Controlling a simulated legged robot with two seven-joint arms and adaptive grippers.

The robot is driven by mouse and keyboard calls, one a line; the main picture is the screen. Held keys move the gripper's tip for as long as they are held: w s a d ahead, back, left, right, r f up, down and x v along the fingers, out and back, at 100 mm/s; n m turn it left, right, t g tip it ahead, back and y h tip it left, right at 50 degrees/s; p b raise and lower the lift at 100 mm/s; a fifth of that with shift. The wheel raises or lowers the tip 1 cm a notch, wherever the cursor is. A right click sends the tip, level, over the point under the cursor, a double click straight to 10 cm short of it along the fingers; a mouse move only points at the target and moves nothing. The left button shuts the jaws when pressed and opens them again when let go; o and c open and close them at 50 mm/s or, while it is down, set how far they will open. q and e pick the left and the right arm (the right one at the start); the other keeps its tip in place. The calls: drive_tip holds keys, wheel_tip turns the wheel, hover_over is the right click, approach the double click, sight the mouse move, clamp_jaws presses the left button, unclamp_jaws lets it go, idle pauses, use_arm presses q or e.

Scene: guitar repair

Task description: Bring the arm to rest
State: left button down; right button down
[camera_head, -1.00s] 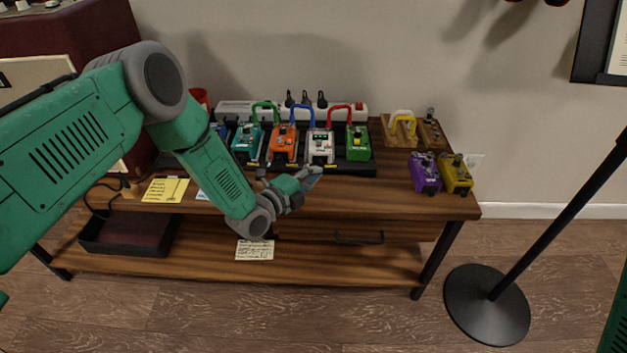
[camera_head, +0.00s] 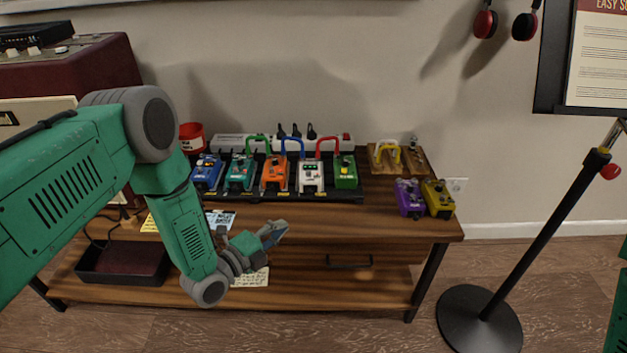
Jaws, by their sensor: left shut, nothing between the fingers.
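My left arm, green with grey joints, comes in from the left and bends down in front of the wooden table (camera_head: 330,221). My left gripper (camera_head: 277,231) is shut and empty. It is in front of the table's top edge, with its fingertips pointing right and a little up. My right gripper is out of view; only a sliver of green shows at the right edge.
A pedalboard (camera_head: 330,197) with several coloured pedals stands on the table. A purple pedal (camera_head: 409,198) and a yellow pedal (camera_head: 438,199) sit at the right end. A black stand (camera_head: 540,245) is on the right. A black tray (camera_head: 125,266) lies on the lower shelf.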

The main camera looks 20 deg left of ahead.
use_arm(q)
drive_tip(key=s+f+n+g+y+p, duration=0.4)
drive_tip(key=s+n+g, duration=0.3)
drive_tip(key=s+n, duration=0.5)
drive_tip(key=s+a+n+g+y, duration=0.1)
drive_tip(key=s+n+g, duration=0.3)
drive_tip(key=s, duration=0.7)
drive_tip(key=s+a+r+n+g+y+p, duration=0.1)
drive_tip(key=s+a+n+g, duration=0.3)
drive_tip(key=s, duration=0.7)
drive_tip(key=shift+a+r+n+y+p, duration=0.15)
drive_tip(key=shift+r+n+y+p, duration=0.15)
drive_tip(key=shift+n+y, duration=0.5)
drive_tip(key=shift+s+a, duration=0.1)
